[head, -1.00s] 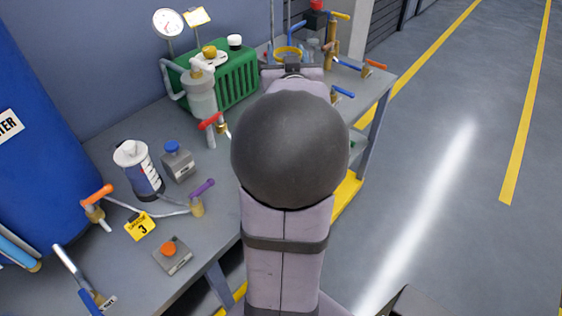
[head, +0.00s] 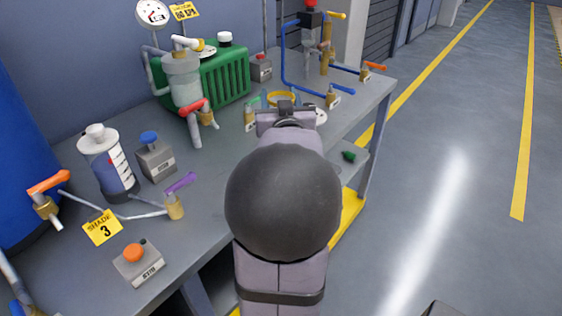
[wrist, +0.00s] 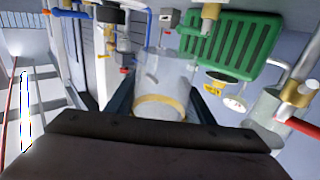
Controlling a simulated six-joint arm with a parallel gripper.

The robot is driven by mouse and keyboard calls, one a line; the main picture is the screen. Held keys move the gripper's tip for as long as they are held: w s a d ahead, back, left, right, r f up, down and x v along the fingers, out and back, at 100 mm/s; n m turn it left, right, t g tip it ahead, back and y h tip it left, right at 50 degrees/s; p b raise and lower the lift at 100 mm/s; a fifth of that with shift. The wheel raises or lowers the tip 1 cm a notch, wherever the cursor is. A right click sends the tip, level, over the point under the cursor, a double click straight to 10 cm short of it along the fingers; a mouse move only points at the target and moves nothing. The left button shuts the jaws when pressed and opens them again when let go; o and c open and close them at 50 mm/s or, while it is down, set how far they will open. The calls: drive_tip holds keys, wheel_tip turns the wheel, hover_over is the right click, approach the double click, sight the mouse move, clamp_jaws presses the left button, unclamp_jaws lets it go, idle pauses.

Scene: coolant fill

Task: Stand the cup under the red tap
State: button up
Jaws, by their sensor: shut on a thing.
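A clear cup with a yellowish band (wrist: 160,106) stands between my two dark fingers in the wrist view. In the head view only its yellow ring (head: 281,98) shows past my wrist. My gripper (wrist: 160,100) is shut on the cup, above the bench's right part. The red tap (head: 194,107) is left of my gripper in the head view, below a clear reservoir, with its grey spout pointing down. Its red handle (wrist: 299,126) is at the right edge of the wrist view. My arm hides the fingers in the head view.
A green ribbed unit (head: 215,78) stands behind the red tap. Orange and purple (head: 180,183) taps, a blue-button box (head: 154,158) and an orange-button box (head: 138,262) are at the left. Blue-handled taps and pipes (head: 318,92) stand at the back right. Bench (head: 215,150) below the red spout looks clear.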

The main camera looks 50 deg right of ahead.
drive_tip(key=shift+f+b, duration=0.85)
drive_tip(key=shift+f, duration=3.95)
drive_tip(key=shift+f+b, duration=0.25)
drive_tip(key=shift+b, duration=0.05)
drive_tip(key=o, duration=1.1)
drive_tip(key=shift+c, duration=0.2)
drive_tip(key=shift+r, duration=0.1)
